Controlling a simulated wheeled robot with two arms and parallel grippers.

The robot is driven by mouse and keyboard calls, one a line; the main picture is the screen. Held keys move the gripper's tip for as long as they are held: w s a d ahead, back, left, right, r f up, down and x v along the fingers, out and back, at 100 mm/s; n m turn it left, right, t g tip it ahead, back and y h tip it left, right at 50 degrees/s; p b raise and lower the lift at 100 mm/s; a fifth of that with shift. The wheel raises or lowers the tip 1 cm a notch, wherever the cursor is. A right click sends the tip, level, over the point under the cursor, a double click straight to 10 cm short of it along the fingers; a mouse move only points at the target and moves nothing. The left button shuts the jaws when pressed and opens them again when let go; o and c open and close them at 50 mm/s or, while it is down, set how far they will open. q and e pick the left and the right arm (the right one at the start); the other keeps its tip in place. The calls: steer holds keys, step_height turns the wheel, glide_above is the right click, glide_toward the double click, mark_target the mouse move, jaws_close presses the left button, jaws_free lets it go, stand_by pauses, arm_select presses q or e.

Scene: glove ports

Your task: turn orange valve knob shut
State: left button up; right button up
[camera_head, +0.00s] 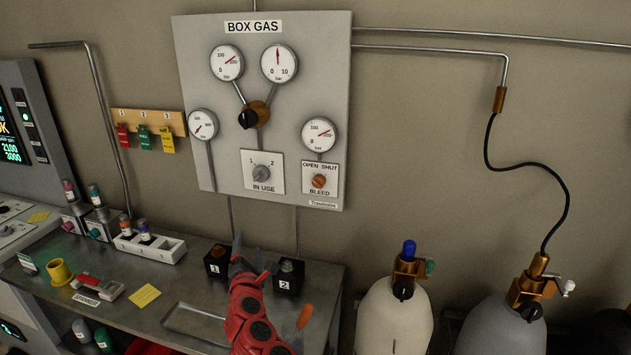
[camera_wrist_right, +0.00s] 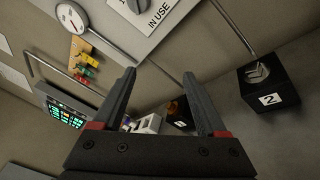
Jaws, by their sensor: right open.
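The orange valve knob (camera_head: 319,181) is small and round, on a white plate marked OPEN, SHUT and BLEED at the lower right of the BOX GAS panel (camera_head: 185,100). Its exact pointer direction is too small to tell. The knob does not show in the right wrist view. My right gripper (camera_head: 252,258) is below and left of the knob, apart from it, over the bench near the black boxes. In the right wrist view its two fingers (camera_wrist_right: 159,75) are spread with nothing held between them. My left gripper is not in view.
A grey IN USE knob (camera_head: 262,174) sits left of the orange one, a gauge (camera_head: 319,134) above it. Black boxes 1 (camera_head: 214,266) and 2 (camera_head: 290,278) stand on the bench (camera_head: 165,290) beside my gripper. Gas cylinders (camera_head: 388,318) stand at right.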

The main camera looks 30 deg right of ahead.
steer(key=s+d+r+m+g+h, duration=0.4)
steer(key=s+d+r+g+h, duration=0.3)
steer(key=r, duration=0.3)
steer(key=t+p, duration=0.1)
steer(key=p, duration=0.4)
glide_toward(317, 184)
steer(key=x, duration=0.8)
steer(key=shift+s, duration=0.1)
steer(key=shift+d+f, duration=0.1)
steer(key=shift+d, duration=0.2)
steer(key=shift+w+d, duration=0.15)
steer(key=shift+w, duration=0.3)
jaws_close()
